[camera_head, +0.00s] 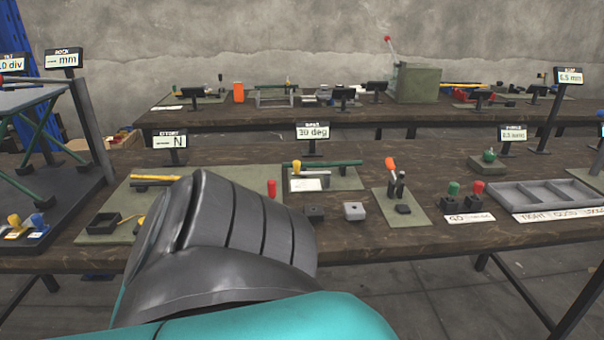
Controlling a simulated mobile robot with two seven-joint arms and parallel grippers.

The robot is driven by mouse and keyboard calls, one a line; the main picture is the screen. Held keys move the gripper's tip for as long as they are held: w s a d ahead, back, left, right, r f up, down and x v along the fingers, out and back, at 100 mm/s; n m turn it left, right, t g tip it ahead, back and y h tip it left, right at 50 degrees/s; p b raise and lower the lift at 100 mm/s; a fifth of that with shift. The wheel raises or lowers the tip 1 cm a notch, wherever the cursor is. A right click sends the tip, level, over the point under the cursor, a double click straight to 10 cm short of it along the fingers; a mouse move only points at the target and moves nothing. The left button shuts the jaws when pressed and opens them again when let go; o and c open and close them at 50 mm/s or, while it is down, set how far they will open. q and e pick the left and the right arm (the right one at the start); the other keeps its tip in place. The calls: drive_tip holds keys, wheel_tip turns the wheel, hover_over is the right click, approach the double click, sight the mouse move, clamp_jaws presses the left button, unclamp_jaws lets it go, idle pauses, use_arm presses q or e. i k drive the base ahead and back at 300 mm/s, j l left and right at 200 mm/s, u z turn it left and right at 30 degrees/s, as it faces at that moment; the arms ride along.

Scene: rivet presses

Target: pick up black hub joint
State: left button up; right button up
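A large dark grey and teal link of my arm fills the lower left foreground and hides part of the bench. Neither of my grippers shows in the view.
A green plate with an orange-handled lever (391,170) stands right of the blocks. Further right are green and red buttons (454,188) and a grey divided tray (548,195). Sign stands line the bench's back.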

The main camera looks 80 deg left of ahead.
sight(313, 213)
drive_tip(key=k+l+u, duration=0.1)
drive_tip(key=u, duration=2.05)
